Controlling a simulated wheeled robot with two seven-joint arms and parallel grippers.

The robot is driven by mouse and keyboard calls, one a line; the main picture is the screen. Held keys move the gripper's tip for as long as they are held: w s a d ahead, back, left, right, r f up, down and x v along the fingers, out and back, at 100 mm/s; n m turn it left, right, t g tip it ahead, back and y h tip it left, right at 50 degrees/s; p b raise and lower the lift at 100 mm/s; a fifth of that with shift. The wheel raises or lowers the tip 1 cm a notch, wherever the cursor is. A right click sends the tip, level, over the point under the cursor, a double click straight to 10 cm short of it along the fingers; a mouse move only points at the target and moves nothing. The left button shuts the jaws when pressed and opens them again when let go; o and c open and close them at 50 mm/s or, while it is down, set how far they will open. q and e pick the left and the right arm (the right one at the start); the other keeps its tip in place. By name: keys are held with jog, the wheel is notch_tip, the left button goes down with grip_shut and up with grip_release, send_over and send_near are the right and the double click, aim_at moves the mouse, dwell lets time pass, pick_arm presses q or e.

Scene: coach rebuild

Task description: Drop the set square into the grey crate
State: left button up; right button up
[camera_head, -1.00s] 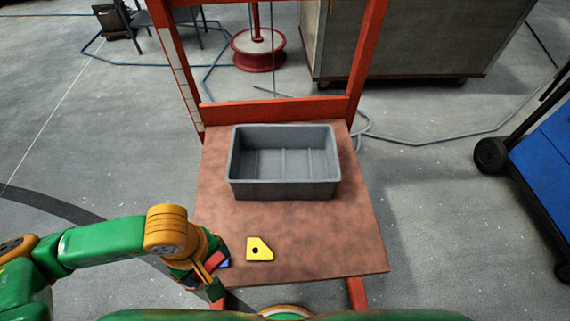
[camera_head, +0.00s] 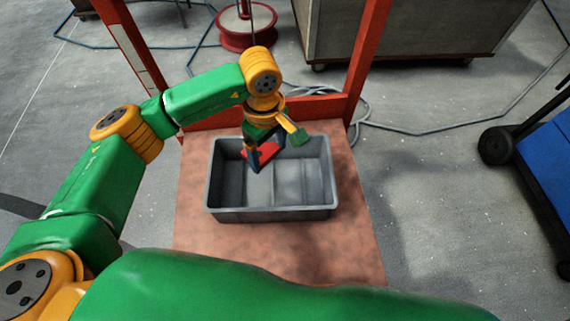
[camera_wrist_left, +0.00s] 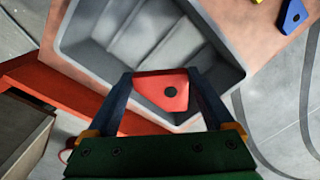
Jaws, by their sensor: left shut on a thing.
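The red set square (camera_head: 262,152), a flat plate with cut corners and a dark hole, is held between the fingers of my left gripper (camera_head: 276,152). It shows clearly in the left wrist view (camera_wrist_left: 161,94), with a finger on each side. The gripper hangs over the back part of the grey crate (camera_head: 270,214), pointing down. The crate is open, and its visible floor looks empty. It also shows in the left wrist view (camera_wrist_left: 74,28), under the set square. My right gripper is not in view.
The crate stands on a brown tabletop (camera_head: 355,225) with a red frame (camera_head: 362,65) behind it. A blue piece with a hole (camera_wrist_left: 293,16) and part of a yellow piece (camera_wrist_left: 257,1) lie on the tabletop. My green body hides the near tabletop in the head view.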

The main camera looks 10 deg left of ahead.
pick_arm(q)
jog(key=shift+w+d, duration=0.1)
jog(key=shift+s+f+b, duration=0.2)
jog(key=shift+f+b, duration=0.2)
notch_tip(320, 180, down, 5)
jog(key=b, duration=0.3)
jog(key=shift+s+r, duration=0.1)
jog(key=o, duration=1.2)
notch_tip(320, 180, up, 7)
jog(key=shift+r, duration=0.1)
